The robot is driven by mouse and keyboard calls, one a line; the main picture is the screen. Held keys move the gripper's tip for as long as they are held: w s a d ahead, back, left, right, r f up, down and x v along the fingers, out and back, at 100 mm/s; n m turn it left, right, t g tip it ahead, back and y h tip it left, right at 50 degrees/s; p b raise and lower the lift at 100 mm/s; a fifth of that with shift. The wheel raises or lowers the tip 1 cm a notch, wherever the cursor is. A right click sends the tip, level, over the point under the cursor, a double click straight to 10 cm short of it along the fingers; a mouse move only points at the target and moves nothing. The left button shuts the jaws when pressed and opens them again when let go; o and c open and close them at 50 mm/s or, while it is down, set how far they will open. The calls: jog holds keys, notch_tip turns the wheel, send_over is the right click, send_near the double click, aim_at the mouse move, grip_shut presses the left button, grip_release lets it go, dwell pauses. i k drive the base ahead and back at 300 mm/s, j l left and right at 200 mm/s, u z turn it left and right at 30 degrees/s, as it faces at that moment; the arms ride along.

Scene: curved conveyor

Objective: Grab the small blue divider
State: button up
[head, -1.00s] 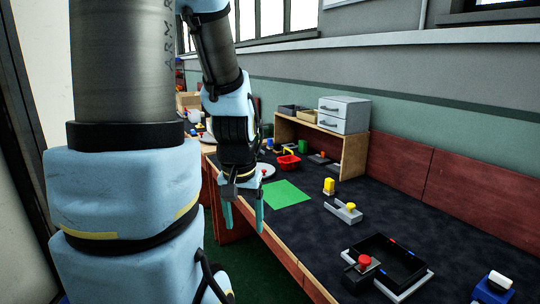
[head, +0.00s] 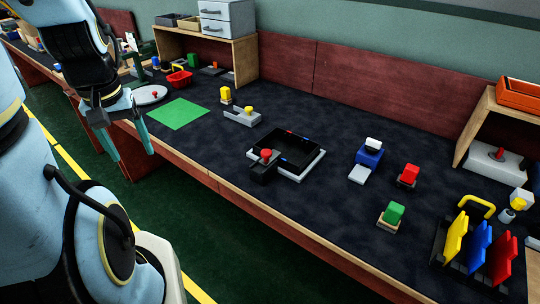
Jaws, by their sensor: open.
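A blue upright plate (head: 478,247), which looks like the blue divider, stands in a dark rack (head: 447,262) at the lower right in the head view. It is between a yellow plate (head: 456,237) and a red plate (head: 502,258). My gripper (head: 133,153) is at the upper left, pointing down beside the table's front edge. Its two teal fingers are apart with nothing between them. It is far from the rack, across most of the table's length.
A black tray (head: 313,160) with small blue and red marks sits mid-table. Green, red and blue blocks stand between it and the rack. A wooden shelf (head: 478,128) with an orange bin (head: 518,94) is at the right. The dark table surface (head: 240,158) around the tray is largely clear.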

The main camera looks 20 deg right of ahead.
aim_at(481, 238)
jog(key=k+l+z, duration=0.3)
jog(key=k+l, duration=0.15)
jog(key=l, duration=0.15)
jog(key=k+l+z, duration=0.3)
jog(key=l, duration=0.35)
jog(key=k, duration=0.05)
